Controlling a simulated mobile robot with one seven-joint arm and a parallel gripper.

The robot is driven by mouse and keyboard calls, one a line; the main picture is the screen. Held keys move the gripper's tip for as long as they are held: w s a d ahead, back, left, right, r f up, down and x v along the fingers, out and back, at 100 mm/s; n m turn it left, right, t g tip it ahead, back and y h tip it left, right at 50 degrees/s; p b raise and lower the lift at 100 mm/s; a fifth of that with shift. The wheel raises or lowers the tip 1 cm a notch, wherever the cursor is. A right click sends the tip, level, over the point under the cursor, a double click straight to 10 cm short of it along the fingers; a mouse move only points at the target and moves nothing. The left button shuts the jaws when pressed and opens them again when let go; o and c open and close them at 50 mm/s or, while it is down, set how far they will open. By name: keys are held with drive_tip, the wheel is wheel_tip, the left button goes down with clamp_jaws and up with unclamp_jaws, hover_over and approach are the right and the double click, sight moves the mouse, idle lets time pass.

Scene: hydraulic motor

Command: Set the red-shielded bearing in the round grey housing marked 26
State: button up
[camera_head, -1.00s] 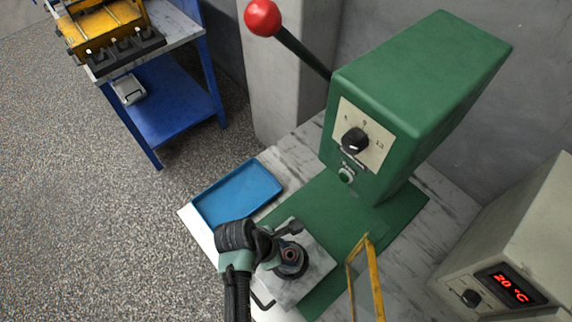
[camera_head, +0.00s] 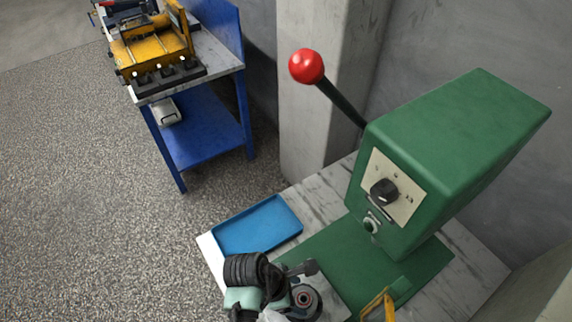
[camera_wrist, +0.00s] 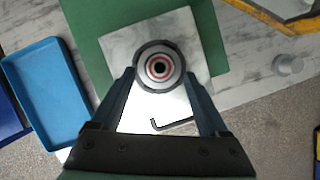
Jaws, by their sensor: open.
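The red-shielded bearing (camera_wrist: 158,67) shows in the wrist view as a red ring around a dark centre. It lies inside a round grey body (camera_wrist: 140,58), which appears to be the housing; no number 26 is legible. In the head view the round body (camera_head: 303,300) is small and partly cut off by my arm and the frame edge. My gripper (camera_wrist: 159,76) is open, with one finger at each side of the round body. I cannot tell whether the fingers touch it, or how deep the bearing sits.
A pale plate (camera_wrist: 116,46) lies under the round body on the green press base (camera_wrist: 88,25). The green press (camera_head: 440,160) with its red-knobbed lever (camera_head: 306,66) stands behind. A blue tray (camera_wrist: 45,90), a hex key (camera_wrist: 172,126) and a yellow-edged frame (camera_wrist: 262,12) are close by.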

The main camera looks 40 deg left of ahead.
drive_tip(key=v, duration=0.9)
drive_tip(key=shift+r, duration=0.25)
drive_tip(key=shift+a, duration=0.1)
